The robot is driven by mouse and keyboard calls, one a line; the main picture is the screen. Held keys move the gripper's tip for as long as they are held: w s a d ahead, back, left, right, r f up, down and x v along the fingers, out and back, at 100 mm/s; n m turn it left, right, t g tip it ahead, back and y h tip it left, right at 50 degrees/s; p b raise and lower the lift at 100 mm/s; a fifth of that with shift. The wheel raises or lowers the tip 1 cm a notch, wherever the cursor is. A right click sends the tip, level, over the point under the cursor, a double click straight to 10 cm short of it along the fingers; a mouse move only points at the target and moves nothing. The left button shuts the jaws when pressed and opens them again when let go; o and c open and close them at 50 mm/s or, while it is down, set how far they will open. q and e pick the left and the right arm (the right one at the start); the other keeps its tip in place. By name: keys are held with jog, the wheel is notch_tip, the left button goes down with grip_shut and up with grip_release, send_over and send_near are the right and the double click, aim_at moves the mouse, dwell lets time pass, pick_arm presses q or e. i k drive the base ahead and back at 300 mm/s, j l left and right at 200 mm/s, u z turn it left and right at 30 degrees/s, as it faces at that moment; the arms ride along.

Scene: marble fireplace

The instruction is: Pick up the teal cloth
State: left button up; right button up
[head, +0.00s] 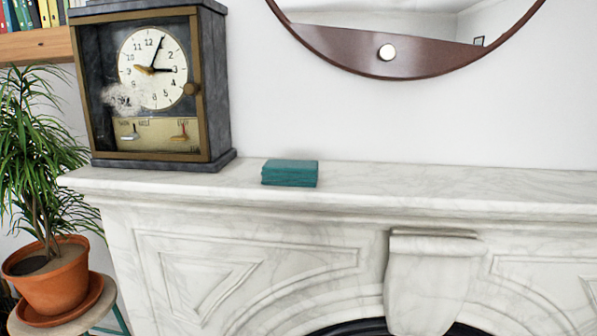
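The teal cloth (290,173) is folded into a small flat rectangular stack. It lies on the white marble mantel shelf (430,188), to the right of the clock and close to the shelf's front edge. Nothing covers it in the head view. Neither of my grippers shows in the head view.
A grey clock (155,85) with a brass-coloured frame stands on the mantel left of the cloth. A round mirror (400,62) hangs on the wall above. The shelf right of the cloth is clear. A potted plant (50,275) stands on a stool at lower left.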

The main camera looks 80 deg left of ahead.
aim_at(282, 173)
jog(key=u, duration=2.75)
